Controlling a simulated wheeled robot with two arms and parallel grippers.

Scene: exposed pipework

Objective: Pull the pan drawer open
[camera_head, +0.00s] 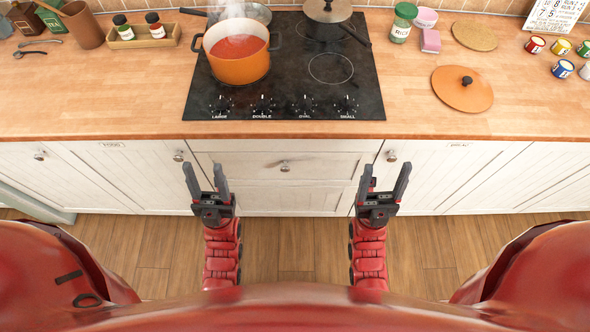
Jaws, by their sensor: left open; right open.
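The drawer front (250,165) is a white wooden panel below the cooktop, flush with the cabinet fronts. A round metal knob (284,167) sits at its middle. A second white panel shows below it; I cannot tell whether that is a separate drawer. My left gripper (204,169) is open and empty, left of the knob, with its fingers pointing towards the cabinets. My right gripper (385,169) is open and empty, right of the knob, also pointing towards the cabinets. Neither gripper is at the drawer knob.
Cabinet doors with knobs (179,156) (391,156) flank the drawer. Above is a wooden counter (440,110) with a black cooktop (290,85). A steaming orange pot (240,68) stands on it. An orange lid (447,96) lies to the right. The wooden floor between my arms is clear.

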